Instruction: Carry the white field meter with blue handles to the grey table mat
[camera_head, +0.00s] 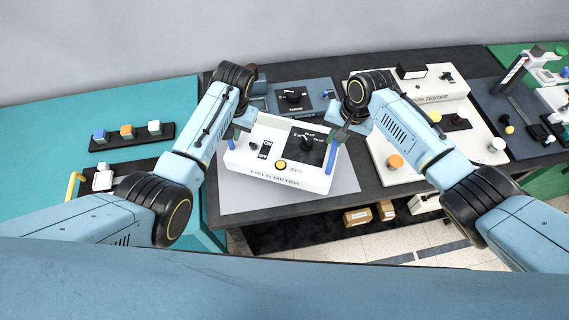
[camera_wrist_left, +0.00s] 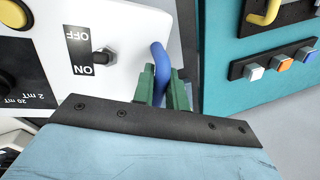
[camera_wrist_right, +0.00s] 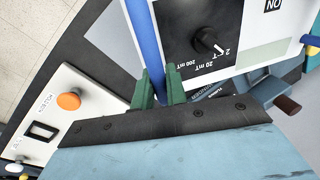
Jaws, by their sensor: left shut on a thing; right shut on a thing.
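The white field meter (camera_head: 290,182) is over the grey mat (camera_head: 238,200) on the dark table, its front label facing me; I cannot tell whether it touches the mat. My left gripper (camera_wrist_left: 163,88) is shut on the left blue handle (camera_wrist_left: 161,62), beside the ON/OFF switch. My right gripper (camera_wrist_right: 160,88) is shut on the right blue handle (camera_wrist_right: 146,38), beside the range dial. Both grippers also show partly in the head view, at the meter's two sides. The mat shows bare to the left of and in front of the meter.
A blue-grey device (camera_head: 318,97) stands behind the meter. A white tester (camera_head: 440,150) with an orange knob is to the right. A teal table (camera_head: 55,130) with a dark block strip (camera_head: 132,137) is to the left. Boxes (camera_head: 357,218) lie below the table.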

